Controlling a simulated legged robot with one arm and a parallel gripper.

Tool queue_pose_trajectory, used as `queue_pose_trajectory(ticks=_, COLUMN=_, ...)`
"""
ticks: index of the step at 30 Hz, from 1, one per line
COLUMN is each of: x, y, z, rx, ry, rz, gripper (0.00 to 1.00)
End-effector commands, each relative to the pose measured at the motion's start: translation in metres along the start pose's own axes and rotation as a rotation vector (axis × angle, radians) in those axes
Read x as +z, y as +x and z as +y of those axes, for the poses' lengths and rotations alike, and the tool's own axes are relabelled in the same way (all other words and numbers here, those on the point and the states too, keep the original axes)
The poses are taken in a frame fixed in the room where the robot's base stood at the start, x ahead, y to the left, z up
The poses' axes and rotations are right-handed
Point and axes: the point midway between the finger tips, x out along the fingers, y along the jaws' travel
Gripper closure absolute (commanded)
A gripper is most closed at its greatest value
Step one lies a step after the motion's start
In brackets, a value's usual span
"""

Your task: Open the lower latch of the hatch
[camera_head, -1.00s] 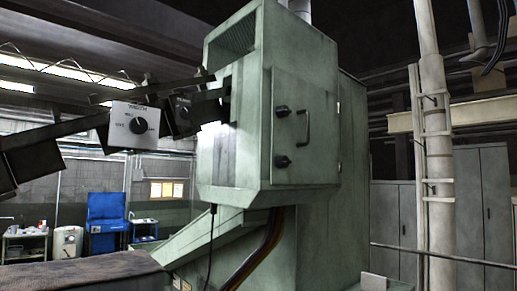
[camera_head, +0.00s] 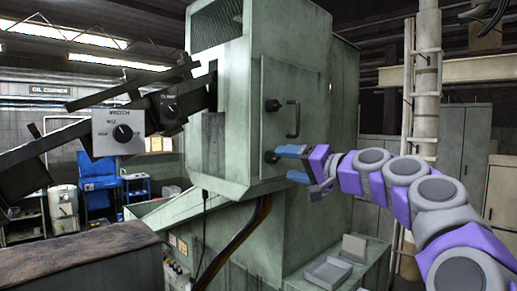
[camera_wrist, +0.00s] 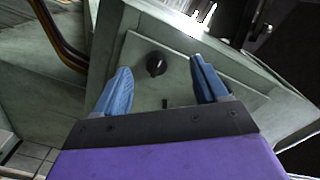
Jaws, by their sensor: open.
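The hatch (camera_head: 302,112) is a pale green door on the machine's front. It looks closed and carries a dark upper latch (camera_head: 272,105), a bar handle (camera_head: 293,119) and a dark lower latch (camera_head: 271,157). My gripper (camera_head: 282,163) is open at the lower latch, its blue fingers pointing left towards it. In the wrist view a dark knob, apparently the lower latch (camera_wrist: 156,65), shows ahead between the two spread fingers. No finger visibly grips it. A small dark piece (camera_wrist: 165,103) shows lower; I cannot tell what it is.
A grey control box (camera_head: 118,132) on a dark arm hangs at the left. Cables (camera_head: 232,240) run down below the hatch. A grey tray (camera_head: 327,272) lies on a ledge below my arm. A ladder and pipe (camera_head: 426,80) stand at the right.

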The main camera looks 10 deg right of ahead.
Motion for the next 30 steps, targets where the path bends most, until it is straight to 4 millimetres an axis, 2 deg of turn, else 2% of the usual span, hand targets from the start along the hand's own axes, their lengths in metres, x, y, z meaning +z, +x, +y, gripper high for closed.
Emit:
queue_pose_trajectory(ticks=1, x=-0.008, y=-0.002, z=0.002, rx=-0.003, ry=0.004, rz=0.010, gripper=0.28)
queue_pose_trajectory(ticks=5, x=-0.015, y=0.006, z=0.004, rx=-0.007, ry=0.006, rz=0.017, gripper=0.28)
queue_pose_trajectory(ticks=17, x=0.001, y=0.092, z=-0.009, rx=0.001, ry=-0.007, rz=0.009, gripper=0.28)
queue_pose_trajectory(ticks=20, x=0.004, y=0.089, z=-0.002, rx=0.002, ry=-0.082, rz=0.011, gripper=0.28)
queue_pose_trajectory(ticks=30, x=-0.008, y=0.082, z=0.006, rx=0.000, ry=-0.332, rz=0.016, gripper=0.28)
